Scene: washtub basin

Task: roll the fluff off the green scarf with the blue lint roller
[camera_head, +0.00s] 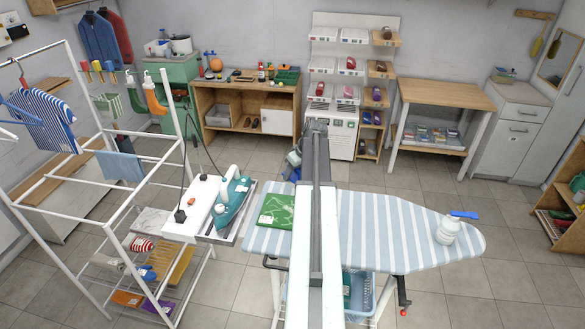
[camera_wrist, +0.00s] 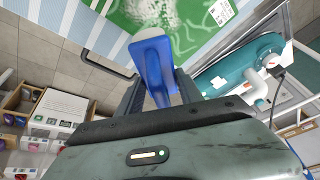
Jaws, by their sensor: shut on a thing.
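The green scarf (camera_head: 276,211) lies flat and folded on the left end of the striped ironing board (camera_head: 385,228). In the wrist view the scarf (camera_wrist: 200,38) shows a pale pattern, a white label and a patch of white fluff (camera_wrist: 165,12). My gripper (camera_wrist: 157,88) is shut on the blue lint roller (camera_wrist: 153,62). The roller's pale end lies in front of the scarf, close to the fluff. I cannot tell whether it touches the cloth. In the head view my arm hides the middle of the board and I cannot make out the roller.
A teal iron (camera_head: 233,198) stands on a white rest just left of the scarf; it also shows in the wrist view (camera_wrist: 235,68). A white spray bottle (camera_head: 446,233) with a blue top stands at the board's right end. A white drying rack (camera_head: 100,180) is at left.

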